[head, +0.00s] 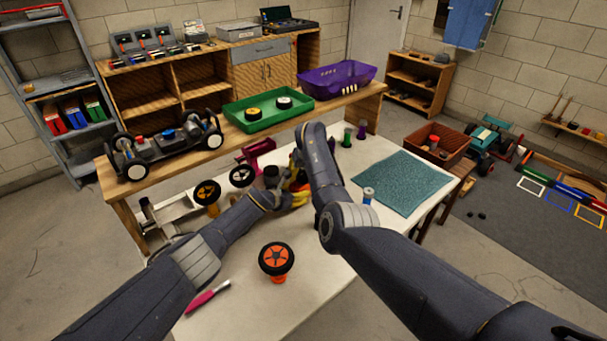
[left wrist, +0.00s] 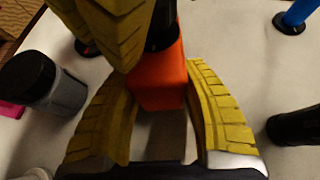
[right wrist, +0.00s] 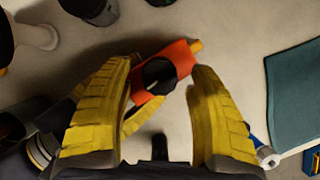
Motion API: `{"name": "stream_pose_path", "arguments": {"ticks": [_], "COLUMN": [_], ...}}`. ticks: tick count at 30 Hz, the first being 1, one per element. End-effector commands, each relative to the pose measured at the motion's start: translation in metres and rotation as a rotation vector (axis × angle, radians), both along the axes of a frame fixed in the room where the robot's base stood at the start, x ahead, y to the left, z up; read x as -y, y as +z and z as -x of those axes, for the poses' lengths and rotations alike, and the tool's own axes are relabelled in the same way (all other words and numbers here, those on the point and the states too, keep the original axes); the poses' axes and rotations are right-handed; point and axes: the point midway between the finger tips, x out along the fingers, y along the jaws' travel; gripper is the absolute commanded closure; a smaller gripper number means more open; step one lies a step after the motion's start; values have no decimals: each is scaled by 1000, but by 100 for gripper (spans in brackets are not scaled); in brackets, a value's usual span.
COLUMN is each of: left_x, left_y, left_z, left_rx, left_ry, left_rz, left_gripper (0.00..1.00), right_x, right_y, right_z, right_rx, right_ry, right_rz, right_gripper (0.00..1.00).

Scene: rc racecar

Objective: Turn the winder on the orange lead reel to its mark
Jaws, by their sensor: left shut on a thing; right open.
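The orange lead reel (right wrist: 178,62) shows in the right wrist view, with a round black winder (right wrist: 158,75) on its near face. In the left wrist view the orange body (left wrist: 158,80) sits between the yellow fingers of my left gripper (left wrist: 160,115), which is shut on it. My right gripper (right wrist: 160,110) is open, its fingers either side of the winder; I cannot tell if they touch it. Its fingers also show at the top of the left wrist view. In the head view both grippers meet behind my right forearm, and the reel is mostly hidden. The mark cannot be made out.
An orange-hubbed wheel (head: 276,258) on a stand and a pink-handled tool (head: 207,297) lie at the table's front. A teal mat (head: 402,182) is right. A blue-and-white spool (head: 368,195) stands near my right arm. A green tray (head: 268,112) is on the shelf behind.

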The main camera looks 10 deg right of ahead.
Motion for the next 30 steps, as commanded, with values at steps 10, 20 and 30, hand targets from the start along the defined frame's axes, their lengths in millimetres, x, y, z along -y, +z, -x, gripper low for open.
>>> {"name": "stream_pose_path", "arguments": {"ticks": [10,20,30], "left_x": [0,0,0], "left_y": [0,0,1], "left_z": [0,0,0], "left_rx": [1,1,1], "left_ry": [0,0,0], "left_rz": [1,1,1], "left_gripper": [81,81,81], "right_x": [0,0,-1], "right_y": [0,-1,-2], "right_z": [0,0,1], "right_rx": [0,-1,-3], "right_ry": [0,0,-2], "right_rz": [0,0,0], "right_gripper": [46,85,100]}}
